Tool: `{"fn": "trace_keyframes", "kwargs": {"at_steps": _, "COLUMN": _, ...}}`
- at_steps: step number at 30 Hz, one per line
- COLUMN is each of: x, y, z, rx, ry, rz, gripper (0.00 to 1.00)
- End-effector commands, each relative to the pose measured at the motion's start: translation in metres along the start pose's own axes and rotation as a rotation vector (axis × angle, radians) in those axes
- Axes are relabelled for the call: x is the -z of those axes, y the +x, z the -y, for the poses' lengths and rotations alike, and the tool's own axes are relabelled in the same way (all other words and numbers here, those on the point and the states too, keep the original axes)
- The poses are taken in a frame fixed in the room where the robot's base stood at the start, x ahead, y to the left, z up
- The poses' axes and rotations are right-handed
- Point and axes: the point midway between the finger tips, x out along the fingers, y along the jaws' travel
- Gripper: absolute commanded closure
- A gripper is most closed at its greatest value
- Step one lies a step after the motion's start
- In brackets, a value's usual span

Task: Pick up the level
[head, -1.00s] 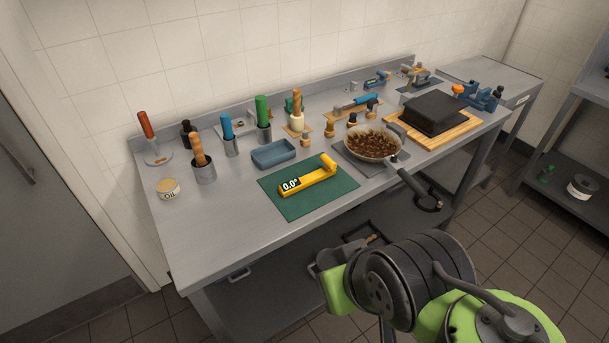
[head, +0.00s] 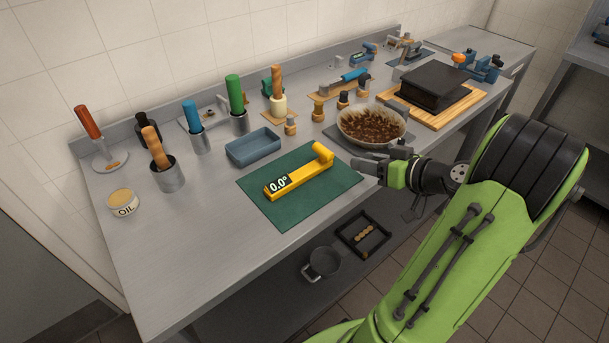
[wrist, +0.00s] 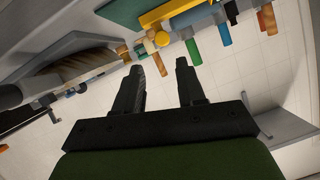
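The yellow level (head: 305,173), with a display reading 0.0° and a raised knob at its far right end, lies on a green mat (head: 270,208) on the metal table. In the wrist view the level (wrist: 166,14) shows at the top, beyond the fingertips. My gripper (head: 358,170) is just right of the mat, in front of the pan, apart from the level. In the wrist view its two fingers (wrist: 160,66) are spread with nothing between them.
A pan of brown pieces (head: 371,126) stands right of the mat, close to my gripper. A blue tray (head: 253,147) is behind the mat. The table's front left is clear.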

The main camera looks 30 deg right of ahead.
Motion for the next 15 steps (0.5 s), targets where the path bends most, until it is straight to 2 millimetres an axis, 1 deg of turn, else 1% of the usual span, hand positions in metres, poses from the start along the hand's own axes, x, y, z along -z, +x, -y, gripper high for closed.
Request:
{"fn": "trace_keyframes", "kwargs": {"at_steps": 1, "x": -0.001, "y": 0.014, "z": 0.003, "rx": 0.009, "ry": -0.002, "rz": 0.003, "gripper": 0.61}}
{"fn": "trace_keyframes", "kwargs": {"at_steps": 7, "x": -0.001, "y": 0.065, "z": 0.003, "rx": 0.009, "ry": -0.002, "rz": 0.006, "gripper": 0.61}}
{"fn": "trace_keyframes", "kwargs": {"at_steps": 9, "x": -0.001, "y": 0.079, "z": 0.003, "rx": 0.007, "ry": -0.001, "rz": 0.006, "gripper": 0.61}}
{"fn": "trace_keyframes", "kwargs": {"at_steps": 14, "x": 0.0, "y": 0.097, "z": 0.003, "rx": 0.005, "ry": -0.001, "rz": 0.006, "gripper": 0.61}}
{"fn": "trace_keyframes", "kwargs": {"at_steps": 15, "x": 0.001, "y": 0.104, "z": 0.004, "rx": 0.007, "ry": -0.001, "rz": 0.006, "gripper": 0.61}}
